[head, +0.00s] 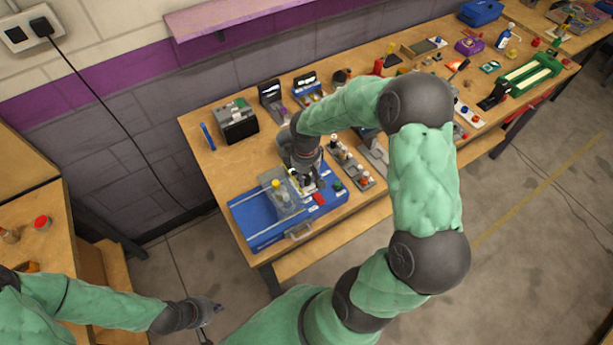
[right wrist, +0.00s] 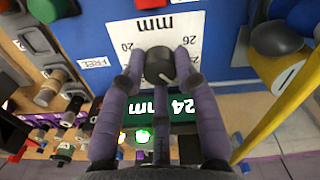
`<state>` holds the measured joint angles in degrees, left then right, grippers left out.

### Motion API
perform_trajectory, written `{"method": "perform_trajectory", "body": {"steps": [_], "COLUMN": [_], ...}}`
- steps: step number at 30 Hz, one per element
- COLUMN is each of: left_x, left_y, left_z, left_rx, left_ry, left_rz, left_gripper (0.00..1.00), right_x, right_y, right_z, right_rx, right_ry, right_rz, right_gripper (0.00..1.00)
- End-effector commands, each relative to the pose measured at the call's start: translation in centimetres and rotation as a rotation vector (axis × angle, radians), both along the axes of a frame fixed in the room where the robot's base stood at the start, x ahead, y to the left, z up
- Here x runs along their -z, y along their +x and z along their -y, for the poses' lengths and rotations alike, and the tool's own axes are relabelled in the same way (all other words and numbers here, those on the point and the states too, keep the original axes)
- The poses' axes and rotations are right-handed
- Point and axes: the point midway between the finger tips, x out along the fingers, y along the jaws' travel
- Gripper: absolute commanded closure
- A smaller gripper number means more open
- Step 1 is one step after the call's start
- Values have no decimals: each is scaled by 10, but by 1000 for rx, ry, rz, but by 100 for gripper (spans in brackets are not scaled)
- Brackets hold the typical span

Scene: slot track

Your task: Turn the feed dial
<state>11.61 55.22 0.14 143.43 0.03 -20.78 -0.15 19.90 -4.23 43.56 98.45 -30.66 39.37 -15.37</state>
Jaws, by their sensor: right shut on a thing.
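The feed dial (right wrist: 158,62) is a dark round knob with a pale pointer line, on a white scale plate (right wrist: 120,38) marked mm, with 20 and 26 legible upside down. My right gripper (head: 312,186) is at the blue machine (head: 262,238); in the right wrist view its purple fingers (right wrist: 160,72) close around the dial from both sides. A green display (right wrist: 180,107) below the dial reads 24 mm, upside down. The dial is hidden by the gripper in the head view. My left gripper (head: 208,305) hangs over the floor at lower left, away from the bench.
A yellow bar (right wrist: 285,95) and a grey-topped yellow cylinder (right wrist: 278,58) stand right of the dial. A grey box (head: 236,122) and other items crowd the bench behind.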

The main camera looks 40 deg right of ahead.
Motion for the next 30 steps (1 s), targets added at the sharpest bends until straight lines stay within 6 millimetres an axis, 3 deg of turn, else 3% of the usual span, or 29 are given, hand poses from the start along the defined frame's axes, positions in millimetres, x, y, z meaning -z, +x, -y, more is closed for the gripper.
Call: {"method": "perform_trajectory", "body": {"steps": [11, 12, 14, 15, 30], "left_x": [0, 0, 0, 0, -2], "left_y": [0, 0, 0, 0, 0], "left_z": [0, 0, 0, 0, 0], "left_rx": [0, 0, 0, 0, 0], "left_ry": [0, 0, 0, 0, 0], "left_rz": [0, 0, 0, 0, 0], "left_gripper": [100, 100, 100, 100, 100], "right_x": [1, 1, 1, 1, -1], "right_y": [2, 2, 2, 1, 2], "right_z": [-3, -3, -3, -3, 0], "right_rx": [4, 4, 4, 4, -22], "right_ry": [6, 6, 6, 4, 0], "right_rz": [4, 4, 4, 4, 4], "right_gripper": [100, 66, 49, 46, 46]}}
